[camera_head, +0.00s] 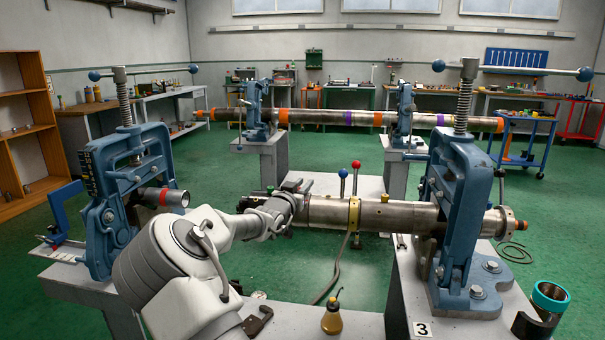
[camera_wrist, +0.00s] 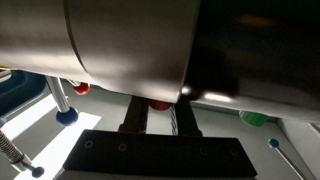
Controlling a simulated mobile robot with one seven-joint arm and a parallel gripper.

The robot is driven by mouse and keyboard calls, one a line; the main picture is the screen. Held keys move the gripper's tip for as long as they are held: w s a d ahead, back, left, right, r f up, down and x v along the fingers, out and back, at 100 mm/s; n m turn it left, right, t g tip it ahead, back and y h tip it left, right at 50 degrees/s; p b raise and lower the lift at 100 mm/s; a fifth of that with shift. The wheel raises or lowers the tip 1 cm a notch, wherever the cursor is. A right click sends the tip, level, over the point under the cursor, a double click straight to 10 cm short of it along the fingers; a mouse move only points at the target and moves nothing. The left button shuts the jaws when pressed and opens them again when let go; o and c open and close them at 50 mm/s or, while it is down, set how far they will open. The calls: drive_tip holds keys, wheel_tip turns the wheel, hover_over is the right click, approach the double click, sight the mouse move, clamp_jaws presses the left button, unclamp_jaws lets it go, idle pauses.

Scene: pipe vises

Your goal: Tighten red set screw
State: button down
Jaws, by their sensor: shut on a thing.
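A thick steel pipe (camera_head: 325,212) lies level across the middle of the head view, and its grey surface (camera_wrist: 135,40) fills the top of the wrist view. The red set screw (camera_wrist: 158,105) shows as a small red piece under the pipe, beside the joint with a black section (camera_wrist: 250,65). My gripper (camera_wrist: 160,118) is just below the pipe with a dark finger on either side of the red piece, and is shut on it. In the head view my gripper (camera_head: 283,208) is at the pipe's left end, and the screw is hidden.
A yellow collar (camera_head: 354,214) on the pipe carries red-balled and blue-balled levers. A green knob (camera_wrist: 253,118) is right of the fingers. Blue vises stand at left (camera_head: 125,190) and right (camera_head: 462,205). Green floor shows beneath the pipe.

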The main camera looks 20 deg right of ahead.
drive_tip(key=shift+r+m+g+h+p, duration=0.3)
drive_tip(key=shift+g+p, duration=0.1)
drive_tip(key=shift+p, duration=0.75)
drive_tip(key=shift+f, duration=0.3)
drive_tip(key=c, duration=0.7)
unclamp_jaws()
drive_tip(key=shift+s, duration=0.1)
drive_tip(key=shift+c, duration=0.2)
drive_tip(key=p+v, duration=0.3)
drive_tip(key=v, duration=1.4)
drive_tip(key=shift+a, duration=0.15)
drive_tip(key=shift+s, duration=0.1)
